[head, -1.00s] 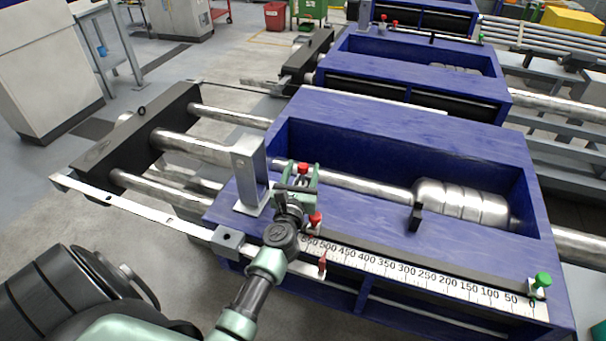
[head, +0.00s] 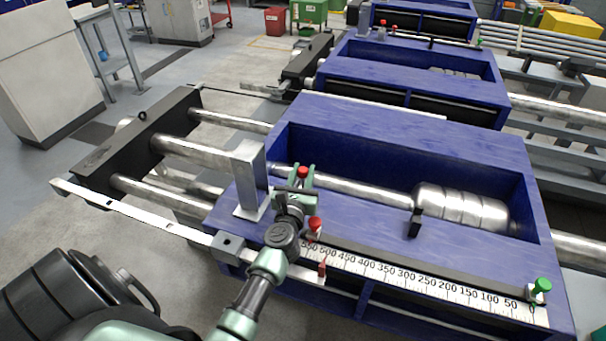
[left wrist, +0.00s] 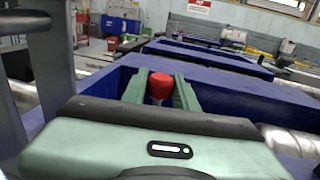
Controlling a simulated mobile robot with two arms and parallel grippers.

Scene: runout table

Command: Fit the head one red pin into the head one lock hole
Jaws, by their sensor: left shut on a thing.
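My left gripper (head: 302,177) is over the near side of the closest blue frame (head: 400,148), next to the upright grey bracket (head: 250,180). Its green fingers are shut on a red-topped pin (head: 303,172). A second red knob (head: 315,223) sits at the left end of the scale (head: 420,279). A small red piece (head: 322,268) is just below it. I cannot make out the lock hole. My right gripper is not in view.
A flat bar with holes (head: 130,212) runs left from a dark block (head: 228,246). A green knob (head: 541,286) is at the scale's right end. A small black post (head: 415,222) stands on the near rail. A similar blue frame (head: 420,82) lies behind.

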